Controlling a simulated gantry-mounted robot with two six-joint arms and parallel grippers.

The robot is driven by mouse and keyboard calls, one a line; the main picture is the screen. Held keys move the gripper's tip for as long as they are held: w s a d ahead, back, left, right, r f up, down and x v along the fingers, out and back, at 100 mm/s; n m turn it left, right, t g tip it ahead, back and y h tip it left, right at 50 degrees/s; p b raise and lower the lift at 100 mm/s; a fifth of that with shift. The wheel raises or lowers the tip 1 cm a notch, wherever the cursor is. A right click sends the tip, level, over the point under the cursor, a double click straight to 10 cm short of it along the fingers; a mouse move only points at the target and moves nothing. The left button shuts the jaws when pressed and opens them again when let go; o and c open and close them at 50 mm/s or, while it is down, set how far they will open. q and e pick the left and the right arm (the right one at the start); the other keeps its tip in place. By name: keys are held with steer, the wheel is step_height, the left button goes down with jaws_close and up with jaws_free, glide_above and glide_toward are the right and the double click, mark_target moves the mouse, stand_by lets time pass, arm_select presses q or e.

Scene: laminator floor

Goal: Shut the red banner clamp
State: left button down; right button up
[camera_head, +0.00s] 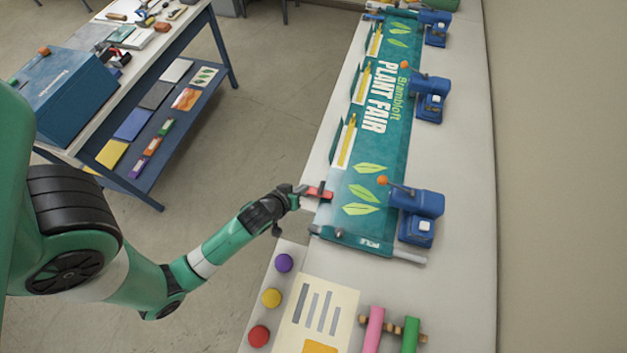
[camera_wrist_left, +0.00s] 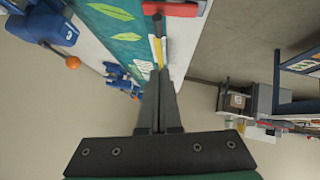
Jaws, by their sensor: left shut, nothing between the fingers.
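The red banner clamp (camera_head: 320,192) sits at the left edge of the green "Plant Fair" banner (camera_head: 360,200), near the banner's near end. It also shows at the top edge of the left wrist view (camera_wrist_left: 168,7), partly cut off. Whether its lever is up or down is hard to tell. My left gripper (camera_head: 301,190) is right beside the clamp's left end in the head view. In the left wrist view its fingers (camera_wrist_left: 158,75) are shut together and empty, apart from the red part. My right gripper is not in view.
Coloured buttons (camera_head: 271,297), a sheet and pink and green rolls (camera_head: 411,335) lie in front. A blue-framed cart (camera_head: 150,120) stands left across open floor.

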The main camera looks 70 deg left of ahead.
arm_select(q)
steer(key=b, duration=0.2)
glide_toward(322, 183)
steer(key=w+a, duration=0.2)
steer(key=a, duration=0.1)
steer(key=f, duration=0.2)
steer(key=w+f, duration=0.1)
steer(key=shift+d+f+b, duration=0.2)
steer(key=shift+d+b, duration=0.15)
steer(key=shift+w+f, duration=0.1)
steer(key=shift+f, duration=0.15)
